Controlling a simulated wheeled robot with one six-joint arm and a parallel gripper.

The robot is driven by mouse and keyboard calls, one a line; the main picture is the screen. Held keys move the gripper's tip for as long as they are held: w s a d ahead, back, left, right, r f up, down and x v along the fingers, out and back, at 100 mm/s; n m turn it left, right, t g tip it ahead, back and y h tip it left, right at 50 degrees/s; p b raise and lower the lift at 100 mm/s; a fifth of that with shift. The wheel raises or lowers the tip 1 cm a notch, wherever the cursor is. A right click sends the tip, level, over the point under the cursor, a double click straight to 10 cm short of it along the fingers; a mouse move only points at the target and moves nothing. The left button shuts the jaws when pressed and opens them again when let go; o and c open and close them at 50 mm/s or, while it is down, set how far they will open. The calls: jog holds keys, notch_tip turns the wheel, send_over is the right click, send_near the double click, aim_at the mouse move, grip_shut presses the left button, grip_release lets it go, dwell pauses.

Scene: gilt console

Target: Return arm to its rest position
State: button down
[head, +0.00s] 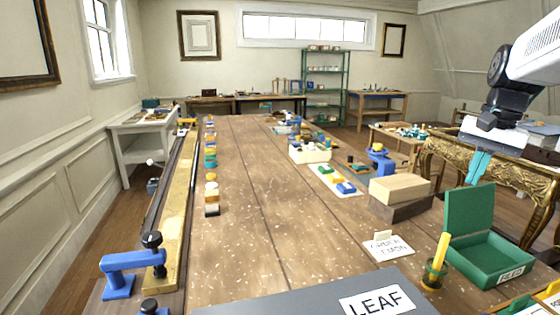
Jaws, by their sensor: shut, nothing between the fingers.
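My gripper (475,180) shows at the right of the head view, at the end of my white and black arm. Its teal fingers point down and are together, with nothing between them. In the picture it is just above the open lid of the green box (490,262) and in front of the gilt console (535,178). I cannot tell how far it is from either. The upper part of my arm runs out of the frame at the top right.
A long wooden workbench (270,232) fills the middle. Near its front are a grey LEAF board (290,300), a small sign card (388,248), a green cup with a yellow stick (437,262) and a blue clamp (120,278). Wooden blocks (400,188) stand at right. The bench's centre is mostly clear.

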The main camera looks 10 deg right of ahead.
jog(key=s+a+f+n, duration=0.3)
jog(key=s+a, duration=0.3)
jog(key=a, duration=0.1)
jog(key=s+a+f+n, duration=0.3)
jog(key=s+a, duration=0.2)
jog(key=a, duration=0.1)
jog(key=s+a+f+n+h, duration=0.1)
jog(key=s+a+f+n, duration=0.1)
jog(key=s+a+f, duration=0.2)
jog(key=shift+s+a+f+n, duration=0.1)
jog(key=shift+s+a+n, duration=0.1)
jog(key=shift+s+a, duration=0.6)
jog(key=shift+s+a+n, duration=0.2)
jog(key=shift+s+a, duration=0.3)
jog(key=shift+a, duration=0.5)
jog(key=shift+s+a+r+n, duration=0.2)
jog(key=shift+s+a+n, duration=0.35)
jog(key=shift+a, duration=0.45)
jog(key=shift+s, duration=0.1)
